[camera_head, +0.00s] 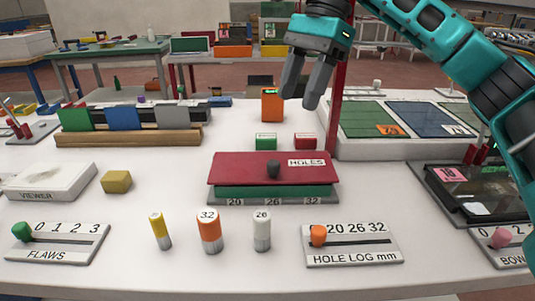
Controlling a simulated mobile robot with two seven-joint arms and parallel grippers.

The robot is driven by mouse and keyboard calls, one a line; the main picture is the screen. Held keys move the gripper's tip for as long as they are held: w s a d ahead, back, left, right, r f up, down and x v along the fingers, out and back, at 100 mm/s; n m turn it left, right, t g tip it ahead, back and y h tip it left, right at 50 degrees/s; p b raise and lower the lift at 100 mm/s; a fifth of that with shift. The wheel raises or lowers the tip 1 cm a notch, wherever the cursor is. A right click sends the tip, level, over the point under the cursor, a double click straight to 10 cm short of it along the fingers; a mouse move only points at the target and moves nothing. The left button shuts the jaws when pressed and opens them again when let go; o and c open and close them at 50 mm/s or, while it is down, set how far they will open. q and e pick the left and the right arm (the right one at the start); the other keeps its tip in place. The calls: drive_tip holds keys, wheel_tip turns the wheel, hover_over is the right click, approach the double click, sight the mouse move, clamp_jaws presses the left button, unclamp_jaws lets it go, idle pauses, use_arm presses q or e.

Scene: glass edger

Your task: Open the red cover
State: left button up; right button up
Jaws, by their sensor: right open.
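The red cover (235,168) lies flat over a grey-green holder marked 20, 26 and 32 in the middle of the table. A dark knob (273,168) stands on the cover beside a white HOLES label (307,162). My right gripper (300,98) is in the air above and behind the cover, fingers pointing down, open and empty. It is apart from the cover. What lies beneath the cover is hidden. My left gripper is not in view.
In front stand a yellow peg (160,231), an orange-banded 32 peg (209,232) and a white 26 peg (262,230). A HOLE LOG slider board (352,244) is at front right. A red post (338,80) rises beside my gripper.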

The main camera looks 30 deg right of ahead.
sight(275, 161)
drive_tip(key=b+x, duration=0.2)
drive_tip(key=x, duration=0.9)
drive_tip(key=shift+s+b, duration=0.1)
drive_tip(key=shift+b, duration=0.2)
drive_tip(key=shift+x, duration=0.75)
drive_tip(key=shift+a, duration=0.1)
clamp_jaws()
drive_tip(key=shift+r, duration=0.1)
